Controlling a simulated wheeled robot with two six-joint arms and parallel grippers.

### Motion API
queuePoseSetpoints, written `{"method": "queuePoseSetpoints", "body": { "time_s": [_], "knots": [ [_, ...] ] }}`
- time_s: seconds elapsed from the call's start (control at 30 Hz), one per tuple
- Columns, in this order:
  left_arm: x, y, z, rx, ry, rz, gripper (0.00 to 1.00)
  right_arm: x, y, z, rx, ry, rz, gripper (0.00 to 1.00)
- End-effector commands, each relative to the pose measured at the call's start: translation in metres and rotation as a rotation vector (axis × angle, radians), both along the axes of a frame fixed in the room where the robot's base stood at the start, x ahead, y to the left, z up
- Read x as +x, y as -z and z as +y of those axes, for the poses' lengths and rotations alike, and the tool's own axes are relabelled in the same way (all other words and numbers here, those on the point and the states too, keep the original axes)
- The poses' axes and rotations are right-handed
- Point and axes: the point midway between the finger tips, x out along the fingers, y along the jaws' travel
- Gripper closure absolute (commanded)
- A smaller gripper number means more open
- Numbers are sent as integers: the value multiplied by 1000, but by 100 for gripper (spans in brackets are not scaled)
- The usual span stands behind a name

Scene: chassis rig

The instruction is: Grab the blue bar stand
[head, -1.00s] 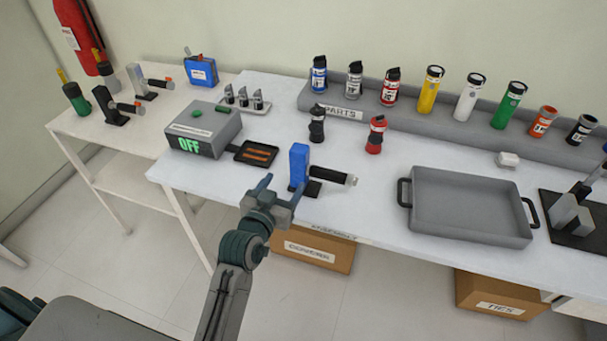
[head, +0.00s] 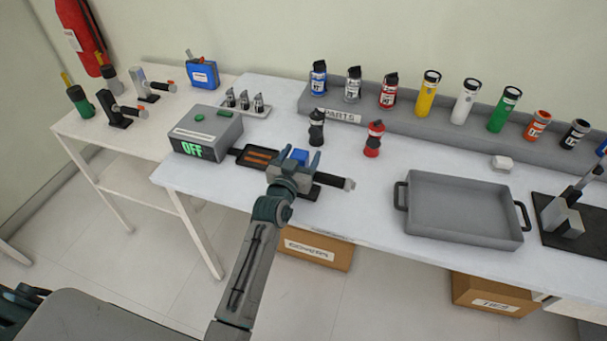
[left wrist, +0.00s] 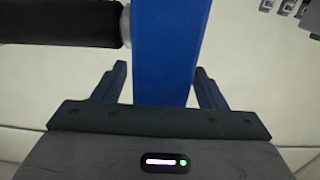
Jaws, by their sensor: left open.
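The blue bar stand (head: 301,156) is on the white table, mostly hidden behind my left gripper (head: 293,163) in the head view. A black handle with a pale end (head: 335,181) sticks out from it to the right. In the left wrist view, the blue bar (left wrist: 170,45) stands between the two spread fingers (left wrist: 160,75), with the black handle (left wrist: 60,22) at its upper left. The left gripper is open around the bar; I cannot tell whether either finger touches it. My right gripper is out of view.
The grey box reading OFF (head: 205,133) and a small black tray (head: 255,157) are left of the stand. Black (head: 316,128) and red (head: 375,138) bottles stand behind it. A grey tray (head: 463,232) is to the right.

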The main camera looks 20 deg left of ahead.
Motion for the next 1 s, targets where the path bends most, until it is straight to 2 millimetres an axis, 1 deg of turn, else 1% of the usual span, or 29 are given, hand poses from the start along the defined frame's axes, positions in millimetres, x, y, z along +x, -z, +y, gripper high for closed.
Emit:
{"method": "queuePoseSetpoints", "body": {
  "time_s": [0.03, 0.1, 0.33, 0.47, 0.5, 0.57, 0.6, 0.67, 1.0],
  "knots": [
    [5, -1, 0, 0, 0, 1, 35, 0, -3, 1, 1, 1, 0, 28],
    [8, 0, 0, 0, 0, 2, 35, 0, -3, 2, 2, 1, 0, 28],
    [8, 1, 0, 0, 0, 1, 35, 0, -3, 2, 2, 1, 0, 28],
    [8, 1, 0, -1, 0, 1, 60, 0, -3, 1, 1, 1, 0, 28],
    [8, 1, 0, -1, 0, 1, 68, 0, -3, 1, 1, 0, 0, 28],
    [8, 1, 0, -1, 0, 1, 80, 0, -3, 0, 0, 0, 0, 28],
    [8, 1, 0, -1, 0, 1, 88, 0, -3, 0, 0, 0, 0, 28],
    [8, 1, 0, -1, 0, 1, 99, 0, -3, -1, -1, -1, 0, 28],
    [8, -1, 0, -1, 0, -2, 100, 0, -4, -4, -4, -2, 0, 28]
  ]
}}
